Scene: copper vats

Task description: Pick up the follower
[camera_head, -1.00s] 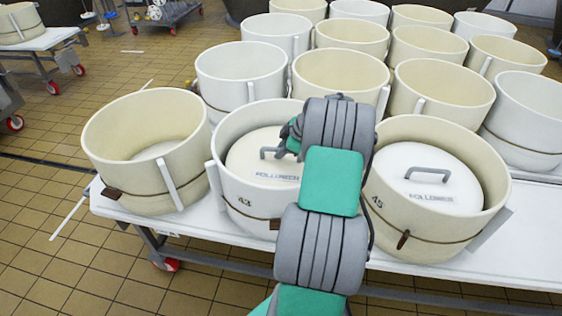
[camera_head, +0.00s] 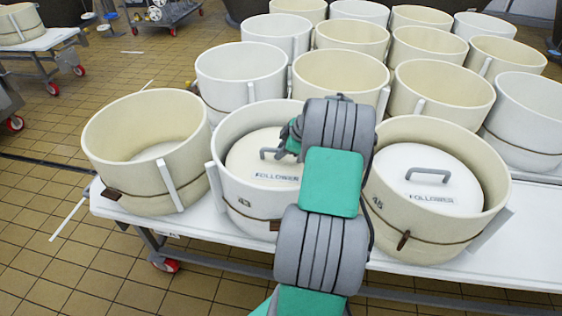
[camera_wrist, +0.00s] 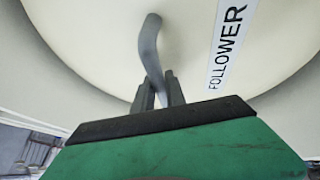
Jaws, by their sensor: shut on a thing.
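A follower (camera_head: 264,172), a round white lid lettered FOLLOWER, lies inside the round mould marked 43 (camera_head: 240,205). Its grey arched handle (camera_head: 271,152) stands on top, partly behind my arm. My gripper (camera_wrist: 165,82) is shut on this handle (camera_wrist: 149,42), with a finger on each side of it in the wrist view. In the head view the gripper is mostly hidden by my own green and grey arm. A second follower (camera_head: 425,182), with its own handle (camera_head: 428,172), lies in the mould marked 45 (camera_head: 412,232) to the right.
An empty cream mould (camera_head: 105,150) stands to the left on the same white table (camera_head: 545,245). Several more open moulds (camera_head: 240,75) stand close together behind. Tiled floor (camera_head: 50,180) lies open to the left, with another wheeled table (camera_head: 40,40) farther back.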

